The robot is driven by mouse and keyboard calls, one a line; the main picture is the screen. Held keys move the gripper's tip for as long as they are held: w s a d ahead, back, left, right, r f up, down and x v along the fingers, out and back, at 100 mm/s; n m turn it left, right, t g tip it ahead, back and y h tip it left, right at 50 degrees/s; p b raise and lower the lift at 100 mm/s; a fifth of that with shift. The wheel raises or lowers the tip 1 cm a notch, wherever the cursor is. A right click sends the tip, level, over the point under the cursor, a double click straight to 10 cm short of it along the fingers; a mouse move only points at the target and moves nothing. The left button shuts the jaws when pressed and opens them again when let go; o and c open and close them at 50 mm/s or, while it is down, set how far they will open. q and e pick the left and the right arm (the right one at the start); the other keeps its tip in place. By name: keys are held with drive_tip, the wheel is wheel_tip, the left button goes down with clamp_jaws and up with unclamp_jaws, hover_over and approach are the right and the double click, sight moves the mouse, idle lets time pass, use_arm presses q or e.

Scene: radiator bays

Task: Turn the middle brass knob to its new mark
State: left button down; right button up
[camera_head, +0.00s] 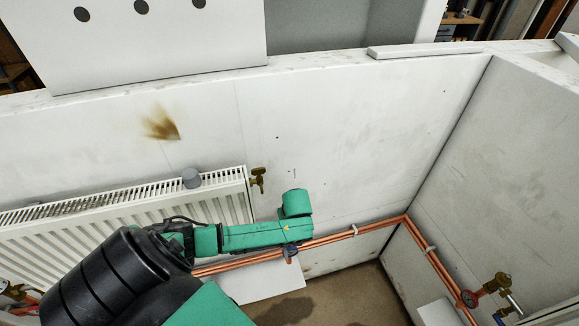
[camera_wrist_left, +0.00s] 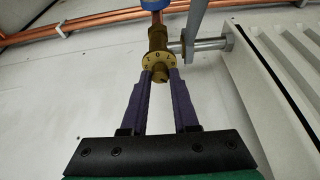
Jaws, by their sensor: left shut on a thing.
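In the left wrist view, my left gripper (camera_wrist_left: 160,78) has its two purple fingers shut on the brass knob (camera_wrist_left: 160,76), one on each side of its near end. A round brass dial (camera_wrist_left: 157,58) with dark marks sits just behind the fingertips; the marks are too small to read surely. The brass valve body (camera_wrist_left: 157,38) joins a silver stub on the radiator's side. In the head view, my green arm hides the left gripper and the held knob. My right gripper is in neither view.
A white radiator (camera_head: 60,230) stands along the wall, a grey cylinder (camera_head: 191,178) on its top edge. A brass fitting (camera_head: 258,178) shows at its upper right. Copper pipes (camera_head: 340,235) run low along the wall. Another brass valve (camera_head: 500,283) with a red wheel is at right.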

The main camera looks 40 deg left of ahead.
use_arm(q)
drive_tip(key=m+t+h, duration=0.1)
drive_tip(key=m, duration=0.2)
drive_tip(key=shift+s+a, duration=0.15)
drive_tip(key=shift+a+m+t+h, duration=0.1)
drive_tip(key=shift+m+t+h, duration=0.25)
drive_tip(key=shift+m, duration=1)
drive_tip(key=shift+a+m+t+h, duration=0.15)
drive_tip(key=shift+m+h, duration=0.4)
drive_tip(key=shift+m, duration=0.8)
drive_tip(key=shift+d, duration=0.1)
drive_tip(key=c, duration=0.7)
unclamp_jaws()
drive_tip(key=shift+r, duration=0.1)
drive_tip(key=shift+s+r, duration=0.2)
drive_tip(key=shift+r, duration=0.1)
drive_tip(key=v, duration=1.3)
drive_tip(key=shift+r, duration=0.4)
